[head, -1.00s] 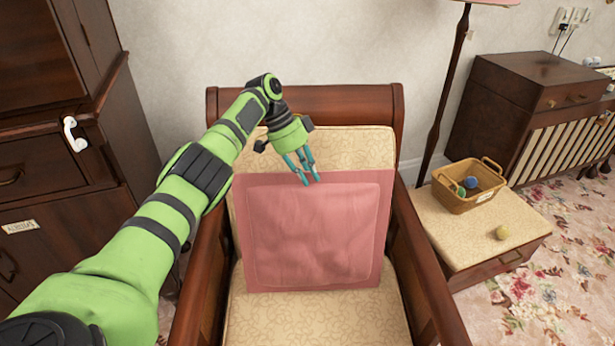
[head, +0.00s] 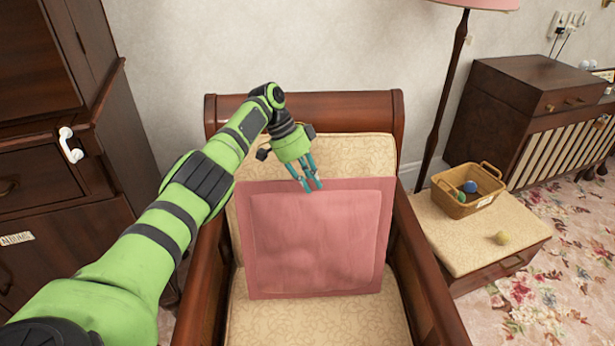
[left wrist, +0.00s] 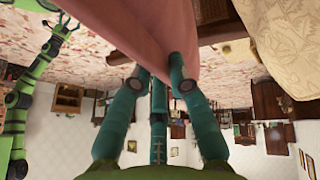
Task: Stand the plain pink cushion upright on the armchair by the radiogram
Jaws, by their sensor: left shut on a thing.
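The plain pink cushion (head: 315,242) stands on the armchair (head: 305,107), its face toward me. Its lower edge is on the seat, and its upper part is in front of the cream backrest. My left gripper (head: 311,188) is shut on the middle of its top edge. In the left wrist view the pink cloth (left wrist: 150,35) runs between the fingertips (left wrist: 158,72). The radiogram (head: 545,115) stands against the wall at the right. The head view does not show my right gripper; it shows small in the left wrist view (left wrist: 66,24), its jaws unclear.
A dark cabinet (head: 60,190) with a white handset (head: 70,145) is at the left. Wooden armrests flank the seat.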

